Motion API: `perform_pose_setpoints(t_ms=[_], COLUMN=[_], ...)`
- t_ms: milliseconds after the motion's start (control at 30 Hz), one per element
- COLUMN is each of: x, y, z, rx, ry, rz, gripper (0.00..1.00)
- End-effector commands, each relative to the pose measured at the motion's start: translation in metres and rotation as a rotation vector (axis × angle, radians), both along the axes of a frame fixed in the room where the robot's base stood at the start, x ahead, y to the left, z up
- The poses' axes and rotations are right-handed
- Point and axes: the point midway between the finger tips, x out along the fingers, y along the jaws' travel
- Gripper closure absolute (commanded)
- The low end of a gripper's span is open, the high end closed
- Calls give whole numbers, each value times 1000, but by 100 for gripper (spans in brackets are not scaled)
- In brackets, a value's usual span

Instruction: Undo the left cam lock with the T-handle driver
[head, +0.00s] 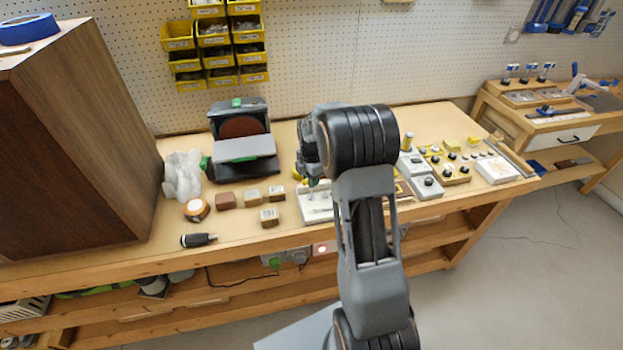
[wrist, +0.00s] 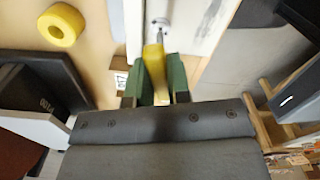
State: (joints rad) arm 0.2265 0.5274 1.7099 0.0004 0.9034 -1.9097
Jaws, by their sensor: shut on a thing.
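In the wrist view, my gripper (wrist: 157,76) has its green fingers shut on the yellow handle of the T-handle driver (wrist: 153,58). The driver's thin metal shaft points at a round grey cam lock (wrist: 160,23) on a pale panel (wrist: 196,25). The tip appears at or very close to the lock; contact and seating cannot be told. Whether this is the left lock is also unclear. In the head view, the pale panel (head: 316,215) lies on the bench, partly behind my arm. The gripper and driver are mostly hidden there.
A yellow ring (wrist: 62,24) lies beside the panel in the wrist view. In the head view, wooden blocks (head: 269,217) and a grey sander-like machine (head: 243,150) stand left of the panel. Several small fixtures (head: 428,187) sit to the right. A brown cabinet (head: 75,140) fills the left.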

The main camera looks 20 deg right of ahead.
Motion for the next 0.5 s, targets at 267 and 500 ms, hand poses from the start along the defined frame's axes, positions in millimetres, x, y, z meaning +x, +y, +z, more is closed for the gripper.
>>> perform_pose_setpoints(t_ms=[267, 500], x=[0, 0], y=[0, 0], z=[0, 0], rx=[0, 0], ry=[0, 0], rz=[-299, -512], gripper=[100, 100])
